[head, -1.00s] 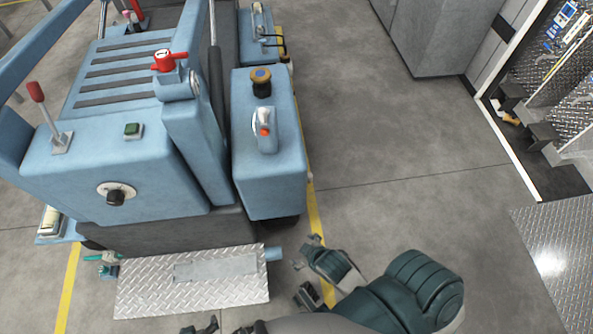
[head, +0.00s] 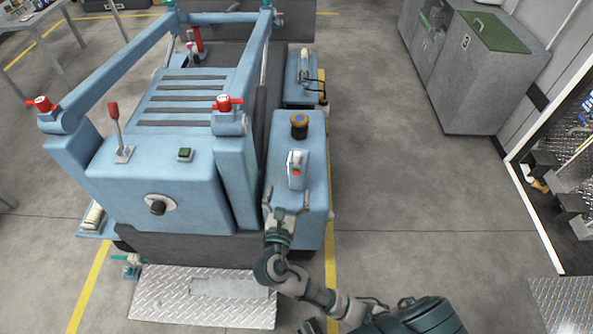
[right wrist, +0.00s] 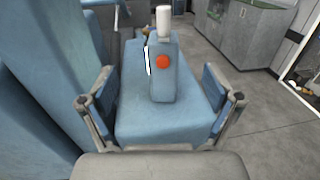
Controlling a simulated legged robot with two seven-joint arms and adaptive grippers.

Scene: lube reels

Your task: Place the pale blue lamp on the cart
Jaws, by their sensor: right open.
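A small pale blue lamp-like item (head: 296,166) with an orange-red button stands upright on the blue side box (head: 312,225) of the blue cart-like machine (head: 165,190). In the right wrist view the item (right wrist: 163,85) is ahead, between my fingers' directions, with a white top and a red-orange button. My right gripper (head: 287,200) is open and empty, over the near part of the box, just short of the item. In the right wrist view its fingers (right wrist: 158,98) are spread either side of the box. My left gripper is not seen.
A black knob with an orange top (head: 299,125) stands behind the item on the box. The machine's upright (head: 235,175) rises close to my gripper's left. Grey cabinets (head: 470,80) stand at the back right. The floor (head: 390,180) right of the machine is clear.

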